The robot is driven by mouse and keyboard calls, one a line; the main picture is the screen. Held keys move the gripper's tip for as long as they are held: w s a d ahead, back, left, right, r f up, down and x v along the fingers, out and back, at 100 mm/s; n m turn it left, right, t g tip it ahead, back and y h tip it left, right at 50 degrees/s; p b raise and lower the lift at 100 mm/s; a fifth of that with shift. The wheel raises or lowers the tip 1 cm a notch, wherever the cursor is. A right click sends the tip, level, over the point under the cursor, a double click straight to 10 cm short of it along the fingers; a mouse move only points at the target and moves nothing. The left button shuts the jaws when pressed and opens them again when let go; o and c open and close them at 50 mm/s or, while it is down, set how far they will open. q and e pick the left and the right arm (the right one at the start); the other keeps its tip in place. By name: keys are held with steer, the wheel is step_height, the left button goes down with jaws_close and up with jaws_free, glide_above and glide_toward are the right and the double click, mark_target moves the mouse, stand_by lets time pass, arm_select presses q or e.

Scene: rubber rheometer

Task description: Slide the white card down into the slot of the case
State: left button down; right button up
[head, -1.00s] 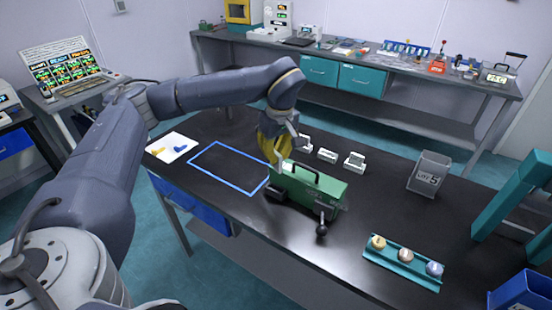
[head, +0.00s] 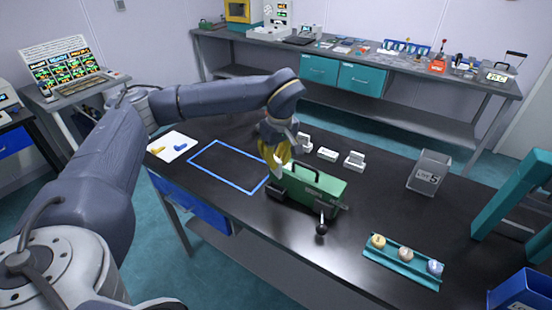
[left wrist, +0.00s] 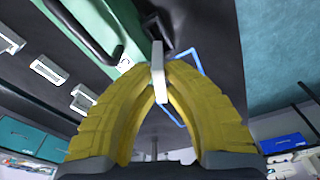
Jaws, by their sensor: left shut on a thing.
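The white card (left wrist: 157,62) is held upright between the yellow fingers of my left gripper (left wrist: 160,85) in the left wrist view. In the head view the left gripper (head: 277,157) is shut on it, at the left end of the green case (head: 322,190). The card shows there only as a small pale strip (head: 279,167). The case has a dark carrying handle on top, and its green side also shows in the left wrist view (left wrist: 85,15). The card's lower edge lies close to the case's end; I cannot tell whether it touches. The slot is not clearly visible. My right gripper is not in view.
A blue outlined rectangle (head: 228,167) lies left of the case. Several small white holders (head: 327,154) stand behind it. A clear grey bin (head: 428,173), a teal rack (head: 403,263) with round samples and a teal frame (head: 510,205) are to the right.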

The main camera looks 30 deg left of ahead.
mark_target(279, 161)
arm_select(q)
steer(key=c, duration=1.5)
jaws_free()
steer(key=shift+c, duration=0.2)
step_height(279, 161, up, 13)
steer(key=d, duration=0.1)
steer(key=shift+s+d, duration=0.2)
steer(key=shift+s, duration=0.1)
